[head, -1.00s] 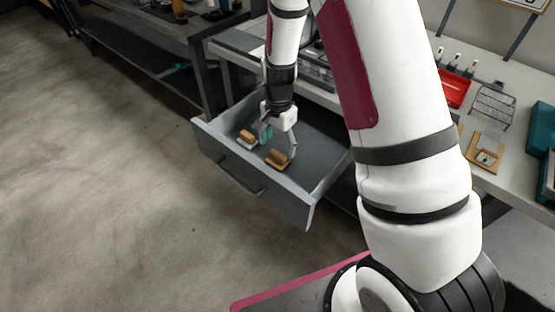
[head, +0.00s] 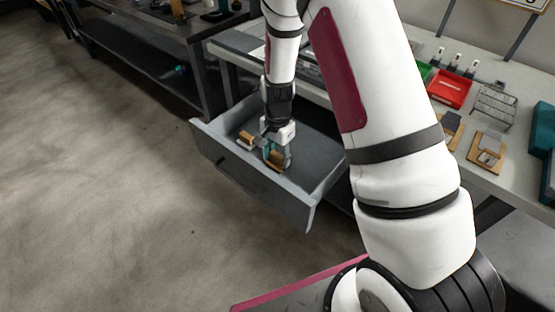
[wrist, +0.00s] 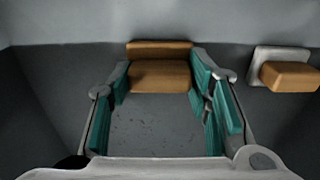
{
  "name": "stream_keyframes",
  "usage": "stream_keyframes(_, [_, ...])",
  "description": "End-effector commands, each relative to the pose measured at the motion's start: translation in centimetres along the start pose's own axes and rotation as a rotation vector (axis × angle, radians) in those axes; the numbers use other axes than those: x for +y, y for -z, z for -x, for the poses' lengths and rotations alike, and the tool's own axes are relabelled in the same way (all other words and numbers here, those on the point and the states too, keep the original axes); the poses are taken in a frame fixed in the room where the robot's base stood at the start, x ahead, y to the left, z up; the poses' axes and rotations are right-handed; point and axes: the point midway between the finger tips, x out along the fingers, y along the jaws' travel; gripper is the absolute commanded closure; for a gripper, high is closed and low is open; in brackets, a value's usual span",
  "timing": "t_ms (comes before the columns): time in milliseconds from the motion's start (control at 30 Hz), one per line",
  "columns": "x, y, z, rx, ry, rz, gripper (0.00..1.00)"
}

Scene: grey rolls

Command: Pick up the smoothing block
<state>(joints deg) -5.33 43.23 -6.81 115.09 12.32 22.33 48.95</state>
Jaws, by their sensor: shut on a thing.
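The smoothing block, a brown stepped block (wrist: 160,75), lies in the open grey drawer (head: 262,198). In the wrist view it sits between the teal pads of my gripper (wrist: 159,84), which is shut on it from both sides. In the head view my gripper (head: 274,156) reaches straight down into the drawer, and only a small brown part of the block (head: 277,166) shows past the fingers. It appears to be still at the drawer floor. A second block, orange-brown on a pale base (wrist: 290,76), lies apart to the right in the wrist view.
The second block also shows left of my gripper in the head view (head: 246,138). The drawer walls stand close around my gripper. The workbench at right holds a red tray (head: 449,88), a wire rack (head: 495,104) and a teal bin (head: 541,130).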

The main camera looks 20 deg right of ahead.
Motion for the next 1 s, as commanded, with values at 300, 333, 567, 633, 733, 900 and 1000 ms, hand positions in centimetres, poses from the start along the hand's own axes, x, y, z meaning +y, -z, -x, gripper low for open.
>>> stream_keyframes(300, [-0.1,0.0,2.3,0.002,0.003,0.002,0.85])
stream_keyframes(333, [-0.1,0.0,2.9,0.002,0.004,0.002,0.85])
stream_keyframes(567, [-0.1,0.0,7.4,0.001,0.003,0.001,0.85])
stream_keyframes(633, [-0.1,0.0,8.4,0.001,0.003,0.001,0.85])
stream_keyframes(733, [0.0,0.0,9.4,0.001,0.002,0.001,0.85])
stream_keyframes(900, [0.0,0.0,10.1,0.0,0.0,0.001,0.85])
stream_keyframes(1000, [0.0,0.0,10.1,0.0,0.0,0.0,0.85])
